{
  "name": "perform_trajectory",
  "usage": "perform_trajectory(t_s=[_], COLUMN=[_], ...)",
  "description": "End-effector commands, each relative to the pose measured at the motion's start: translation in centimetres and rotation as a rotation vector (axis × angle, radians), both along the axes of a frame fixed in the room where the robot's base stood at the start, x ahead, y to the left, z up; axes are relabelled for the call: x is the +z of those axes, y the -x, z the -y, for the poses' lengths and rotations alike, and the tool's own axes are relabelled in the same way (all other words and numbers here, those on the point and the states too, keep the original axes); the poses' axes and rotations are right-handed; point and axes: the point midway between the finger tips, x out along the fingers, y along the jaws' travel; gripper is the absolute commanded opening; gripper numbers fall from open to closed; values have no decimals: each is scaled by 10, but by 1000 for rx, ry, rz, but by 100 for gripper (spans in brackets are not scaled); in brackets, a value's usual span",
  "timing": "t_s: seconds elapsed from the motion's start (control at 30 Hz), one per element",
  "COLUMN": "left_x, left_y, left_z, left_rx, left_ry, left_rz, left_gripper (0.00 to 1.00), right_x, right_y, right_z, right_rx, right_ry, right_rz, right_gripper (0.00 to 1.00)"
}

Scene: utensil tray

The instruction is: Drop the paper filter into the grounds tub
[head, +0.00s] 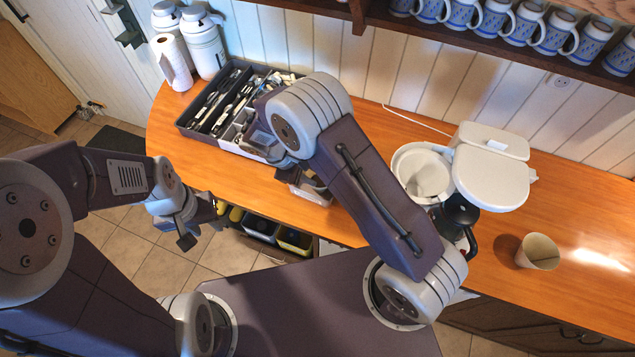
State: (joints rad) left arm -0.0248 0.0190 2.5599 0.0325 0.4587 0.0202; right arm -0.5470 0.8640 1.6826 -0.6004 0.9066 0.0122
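A tan, open-topped paper cone or cup (538,252) stands on the right of the wooden counter; I cannot tell for sure whether it is the paper filter. A white coffee machine (490,168) stands left of it, with a round white basket (422,172) open at the top. I cannot identify the grounds tub with certainty. My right gripper (312,188) is above the counter's front edge, left of the basket and apart from it; its fingertips are partly hidden. My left gripper (203,228) hangs open and empty in front of the counter, far from the cone.
A grey utensil tray (186,121) with cutlery lies on the counter's left, partly behind my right arm. White flasks (205,45) and a paper roll (172,62) stand behind it. Dark bins (262,225) sit below the counter edge. Mugs (490,20) line the shelf.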

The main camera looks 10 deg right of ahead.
Motion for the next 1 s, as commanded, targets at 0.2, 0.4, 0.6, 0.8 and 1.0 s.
perform_trajectory(t_s=[0.2, 0.4, 0.6, 0.8, 1.0], left_x=[-12, -15, -14, -14, -14], left_y=[0, 0, 0, 0, 0], left_z=[0, 0, 0, 0, 0], left_rx=[0, 0, 0, 0, 0], left_ry=[0, 0, 0, 0, 0], left_rz=[0, 0, 0, 0, 0], left_gripper=[36, 36, 36, 36, 36], right_x=[42, 63, 65, 65, 64], right_y=[2, 5, 5, 5, 5], right_z=[-23, -33, -34, -33, -33], right_rx=[1, 0, -1, -1, -1], right_ry=[-6, -4, -3, -3, -3], right_rz=[5, 1, 0, 0, 0], right_gripper=[27, 27, 27, 27, 27])
